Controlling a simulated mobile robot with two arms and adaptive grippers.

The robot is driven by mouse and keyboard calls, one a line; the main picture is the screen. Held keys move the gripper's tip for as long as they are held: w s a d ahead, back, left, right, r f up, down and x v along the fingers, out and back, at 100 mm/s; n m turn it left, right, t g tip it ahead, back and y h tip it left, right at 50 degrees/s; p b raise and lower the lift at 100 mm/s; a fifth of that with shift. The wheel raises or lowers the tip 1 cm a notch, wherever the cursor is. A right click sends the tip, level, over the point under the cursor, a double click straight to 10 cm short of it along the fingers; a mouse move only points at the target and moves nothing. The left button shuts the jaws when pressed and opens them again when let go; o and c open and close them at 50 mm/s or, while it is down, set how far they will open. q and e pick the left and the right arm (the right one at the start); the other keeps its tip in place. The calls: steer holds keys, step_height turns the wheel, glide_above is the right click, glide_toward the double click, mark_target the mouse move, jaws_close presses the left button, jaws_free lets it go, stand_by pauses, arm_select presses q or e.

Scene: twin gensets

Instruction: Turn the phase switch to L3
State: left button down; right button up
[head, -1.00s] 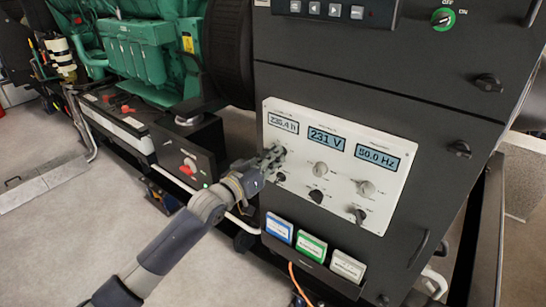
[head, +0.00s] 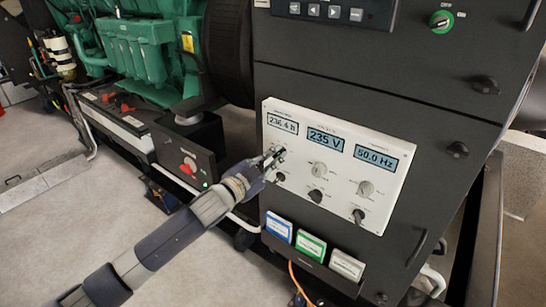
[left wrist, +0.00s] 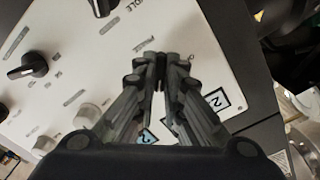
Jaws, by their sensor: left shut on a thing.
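The white control panel (head: 295,190) on the dark cabinet carries three displays and two rows of knobs. The voltage display (head: 325,140) reads 235 V. My left gripper (head: 277,154) is at the panel's upper left, below the hours display, with its fingers shut around the phase switch, which they hide. In the left wrist view the gripper (left wrist: 160,65) points at the panel with its fingertips close together. The switch's pointer and position labels cannot be read. My right gripper is not in view.
Close by are a black knob (head: 279,178) below and a light knob (head: 319,169) to the right. Colored booklets (head: 311,246) stand in a holder under the panel. A box with a red switch (head: 187,166) is left of my arm. Grey floor lies open at left.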

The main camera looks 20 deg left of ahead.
arm_select(q)
steer(key=m, duration=0.5)
steer(key=shift+f, duration=0.1)
steer(key=shift+m, duration=0.4)
steer(key=c, duration=1.7)
jaws_free()
steer(key=v, duration=1.2)
